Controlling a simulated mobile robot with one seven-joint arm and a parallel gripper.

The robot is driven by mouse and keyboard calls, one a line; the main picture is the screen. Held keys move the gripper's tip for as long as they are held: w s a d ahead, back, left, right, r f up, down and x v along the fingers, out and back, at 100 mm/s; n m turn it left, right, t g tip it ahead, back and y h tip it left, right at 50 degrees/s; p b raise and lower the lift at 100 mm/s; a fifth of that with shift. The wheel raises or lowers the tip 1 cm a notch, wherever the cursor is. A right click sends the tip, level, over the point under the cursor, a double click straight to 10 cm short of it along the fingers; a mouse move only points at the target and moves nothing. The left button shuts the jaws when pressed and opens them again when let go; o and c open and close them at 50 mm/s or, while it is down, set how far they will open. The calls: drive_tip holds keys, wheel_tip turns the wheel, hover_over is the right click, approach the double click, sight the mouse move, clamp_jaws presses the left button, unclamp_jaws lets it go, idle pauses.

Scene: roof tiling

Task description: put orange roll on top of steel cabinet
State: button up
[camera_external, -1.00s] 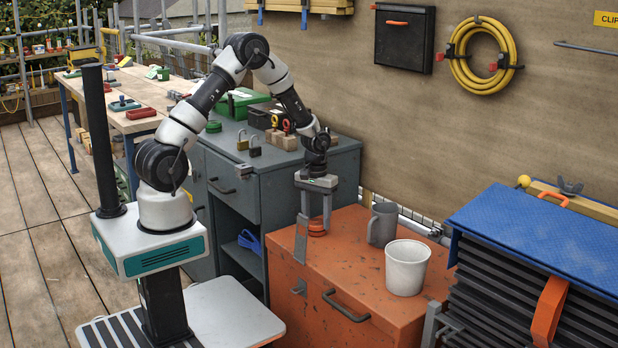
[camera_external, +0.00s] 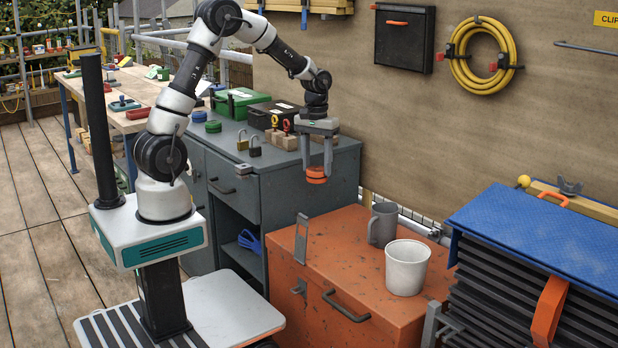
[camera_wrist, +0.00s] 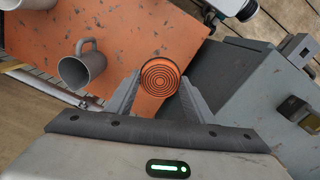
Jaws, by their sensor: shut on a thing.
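My gripper (camera_external: 317,172) is shut on the orange roll (camera_external: 316,175) and holds it in the air, above the gap between the orange chest and the steel cabinet as pictured. In the wrist view the roll (camera_wrist: 160,77) shows its ringed round face between the two fingers. The grey steel cabinet (camera_external: 290,185) stands at centre, left of and behind the orange chest. Its top carries several things along the back and left, and its side also shows in the wrist view (camera_wrist: 225,75). The orange chest (camera_external: 350,270) is below and in front of the roll.
A grey mug (camera_external: 382,224) and a white bucket (camera_external: 407,268) stand on the orange chest. Padlocks (camera_external: 254,146), wooden blocks (camera_external: 283,139), a black case (camera_external: 272,115) and a green box (camera_external: 240,103) occupy the cabinet top. The cabinet's front right top looks clear.

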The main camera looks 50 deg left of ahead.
sight(317, 168)
wheel_tip(317, 168, up, 18)
drive_tip(key=w+a+r+n+p, duration=0.1)
drive_tip(key=a+n+p, duration=0.7)
drive_tip(key=a, duration=1.3)
drive_tip(key=s+a+n+p, duration=0.2)
drive_tip(key=s+a+n, duration=0.15)
drive_tip(key=a, duration=0.55)
drive_tip(key=s+a+n+p, duration=0.3)
drive_tip(key=a+n, duration=0.1)
drive_tip(key=a, duration=0.6)
drive_tip(key=shift+d+f+b, duration=0.15)
drive_tip(key=shift+f+b, duration=0.2)
drive_tip(key=shift+f, duration=3.65)
drive_tip(key=shift+d+f+b, duration=0.1)
drive_tip(key=shift+f+b, duration=0.2)
drive_tip(key=shift+f, duration=3.65)
drive_tip(key=shift+f, duration=0.15)
drive_tip(key=o, duration=1)
drive_tip(key=shift+o, duration=0.5)
